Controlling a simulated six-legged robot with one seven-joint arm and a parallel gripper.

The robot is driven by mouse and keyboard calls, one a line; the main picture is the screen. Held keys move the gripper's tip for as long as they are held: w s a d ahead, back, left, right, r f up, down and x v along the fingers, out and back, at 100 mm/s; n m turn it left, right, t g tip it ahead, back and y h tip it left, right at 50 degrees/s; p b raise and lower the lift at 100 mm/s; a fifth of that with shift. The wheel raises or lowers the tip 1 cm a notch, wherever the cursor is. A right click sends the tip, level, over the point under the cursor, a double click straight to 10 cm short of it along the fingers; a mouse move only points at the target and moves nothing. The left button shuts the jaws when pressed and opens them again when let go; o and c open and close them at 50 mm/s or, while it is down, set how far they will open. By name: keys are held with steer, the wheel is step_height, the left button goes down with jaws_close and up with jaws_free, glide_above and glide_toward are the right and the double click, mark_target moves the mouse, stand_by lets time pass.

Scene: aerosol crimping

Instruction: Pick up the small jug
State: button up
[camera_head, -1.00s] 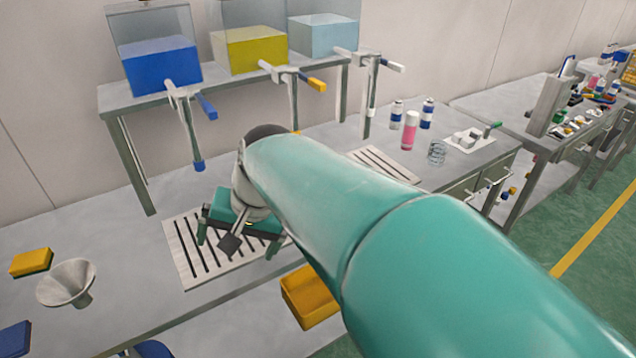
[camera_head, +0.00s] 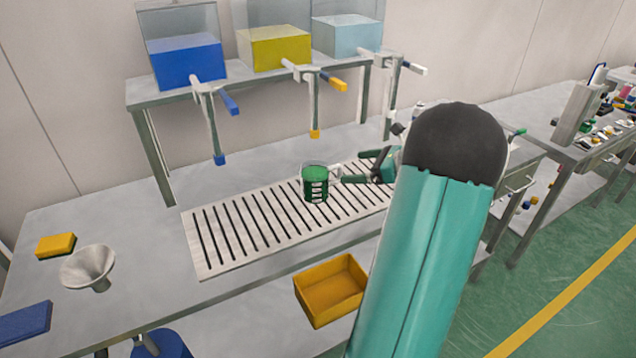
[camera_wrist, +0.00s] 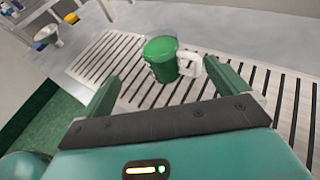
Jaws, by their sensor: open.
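The small jug (camera_head: 315,184) is a clear cup with green content, marks on its side and a pale handle. It stands upright on the slotted grate on the bench. In the wrist view the green jug (camera_wrist: 161,60) is ahead of my gripper, with its white handle turned to the right. My gripper (camera_wrist: 178,80) is open, and its two green fingers point toward the jug with nothing held. In the head view my gripper (camera_head: 352,168) is just right of the jug, on the handle side, partly hidden by my arm.
The slotted grate (camera_head: 222,250) lies along the bench. A yellow bin (camera_head: 333,290) sits below the front edge. A funnel (camera_head: 88,268) and yellow sponge (camera_head: 56,245) are at the left. Dispensing taps, one with a blue tip (camera_head: 219,158), hang behind the grate.

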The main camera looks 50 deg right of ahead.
glide_toward(303, 170)
steer(key=x, duration=0.5)
steer(key=shift+c, duration=0.5)
steer(key=c, duration=1.9)
steer(key=shift+r, duration=0.15)
